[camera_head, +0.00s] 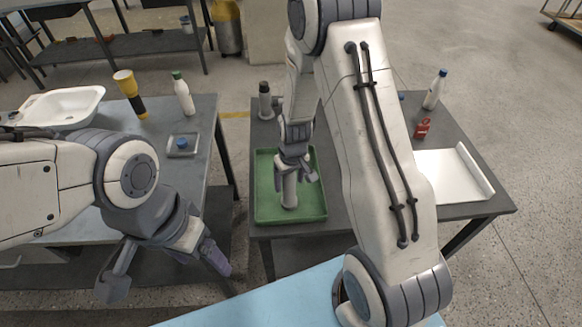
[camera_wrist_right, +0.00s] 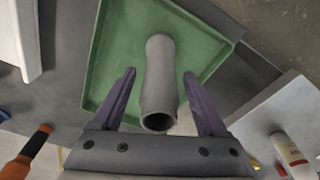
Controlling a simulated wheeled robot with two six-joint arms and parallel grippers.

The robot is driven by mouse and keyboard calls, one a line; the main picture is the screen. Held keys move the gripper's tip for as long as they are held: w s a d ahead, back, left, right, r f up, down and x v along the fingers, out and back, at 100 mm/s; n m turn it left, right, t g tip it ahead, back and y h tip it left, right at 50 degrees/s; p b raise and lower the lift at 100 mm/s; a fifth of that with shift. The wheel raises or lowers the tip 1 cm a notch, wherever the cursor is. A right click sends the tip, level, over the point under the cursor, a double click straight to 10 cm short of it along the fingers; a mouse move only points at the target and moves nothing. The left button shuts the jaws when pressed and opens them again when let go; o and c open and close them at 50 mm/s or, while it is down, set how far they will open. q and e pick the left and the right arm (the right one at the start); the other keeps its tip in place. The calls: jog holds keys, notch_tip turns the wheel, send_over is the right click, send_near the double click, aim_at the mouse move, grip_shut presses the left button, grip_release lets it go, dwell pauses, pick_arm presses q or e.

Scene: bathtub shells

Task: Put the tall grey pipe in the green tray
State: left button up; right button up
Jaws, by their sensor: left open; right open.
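The tall grey pipe (camera_head: 289,191) stands upright in the green tray (camera_head: 313,212) on the right-hand table. In the right wrist view the hollow upper end of the pipe (camera_wrist_right: 159,85) faces the camera, and the green tray (camera_wrist_right: 113,45) lies beneath. My right gripper (camera_head: 297,175) is open, with its fingers on either side of the pipe; the right wrist view also shows this gripper (camera_wrist_right: 158,88) with gaps beside the pipe. My left gripper (camera_head: 165,265) is open and empty, low at the left table's front edge.
Near the tray are a dark grey bottle (camera_head: 265,103), a white panel (camera_head: 452,176), a red item (camera_head: 423,128) and a white bottle (camera_head: 435,90). The left table holds a white shell (camera_head: 62,106), a yellow-black flashlight (camera_head: 130,92), another bottle (camera_head: 183,95) and a small tray (camera_head: 183,153).

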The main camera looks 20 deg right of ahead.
jog(key=r, duration=0.6)
jog(key=s+r, duration=0.1)
jog(key=r, duration=0.2)
jog(key=shift+b, duration=0.4)
jog(key=s+a+r+n, duration=0.4)
jog(key=s+a+r, duration=0.5)
jog(key=s+a, duration=0.3)
jog(key=s+a+r+n+g, duration=0.1)
jog(key=s+a+r+n, duration=0.1)
jog(key=s, duration=0.9)
jog(key=shift+y, duration=0.4)
